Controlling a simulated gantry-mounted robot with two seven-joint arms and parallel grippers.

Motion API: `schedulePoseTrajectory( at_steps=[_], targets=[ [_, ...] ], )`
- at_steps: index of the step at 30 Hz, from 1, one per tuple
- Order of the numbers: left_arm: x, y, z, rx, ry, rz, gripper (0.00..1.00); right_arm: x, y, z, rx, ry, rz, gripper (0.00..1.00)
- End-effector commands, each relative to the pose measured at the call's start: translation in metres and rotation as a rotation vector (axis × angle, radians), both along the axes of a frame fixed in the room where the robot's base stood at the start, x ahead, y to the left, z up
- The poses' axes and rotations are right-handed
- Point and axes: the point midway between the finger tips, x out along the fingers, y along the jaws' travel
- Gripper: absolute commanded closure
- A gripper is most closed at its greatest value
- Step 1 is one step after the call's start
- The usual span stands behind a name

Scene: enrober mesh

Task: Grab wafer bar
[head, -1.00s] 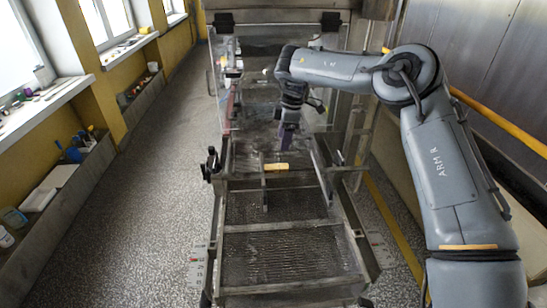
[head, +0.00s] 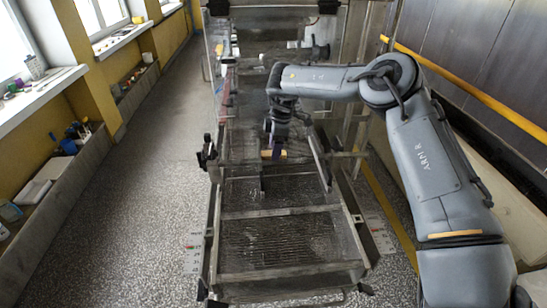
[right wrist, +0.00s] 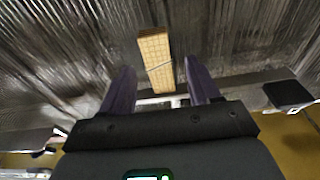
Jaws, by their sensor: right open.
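The wafer bar (head: 266,154) is a small tan block on the conveyor frame in the head view. In the right wrist view the wafer bar (right wrist: 154,55) shows its grid-patterned face and a thin line across it. My right gripper (head: 277,151) is at the bar, its dark fingers covering part of it. In the right wrist view my right gripper (right wrist: 161,66) is open, with the bar's near end showing between its two purple fingers. I cannot tell whether the fingers touch the bar. My left gripper is not in view.
The mesh belt (head: 280,245) in its metal frame runs toward me and is bare. A clear-walled machine housing (head: 270,50) stands behind. A yellow rail (head: 480,95) runs along the right wall. Open floor (head: 150,200) lies to the left.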

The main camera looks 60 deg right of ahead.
Motion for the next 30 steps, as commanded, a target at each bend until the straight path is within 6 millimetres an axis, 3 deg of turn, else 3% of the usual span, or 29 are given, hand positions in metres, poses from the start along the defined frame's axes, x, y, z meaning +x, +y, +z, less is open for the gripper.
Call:
schedulePoseTrajectory(
  at_steps=[3,11,20,30],
  targets=[
    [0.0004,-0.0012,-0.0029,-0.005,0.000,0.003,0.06,0.0015,0.0010,-0.0121,-0.001,-0.001,0.000,0.38],
    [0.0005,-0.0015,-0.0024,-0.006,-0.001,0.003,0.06,0.0019,0.0010,-0.0133,0.000,-0.001,-0.001,0.38],
    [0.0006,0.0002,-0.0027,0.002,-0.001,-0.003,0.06,0.0018,0.0010,-0.0132,0.000,-0.001,0.000,0.84],
    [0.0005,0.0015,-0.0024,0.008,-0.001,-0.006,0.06,0.0020,0.0010,-0.0117,-0.001,-0.002,0.000,0.86]
  ],
)
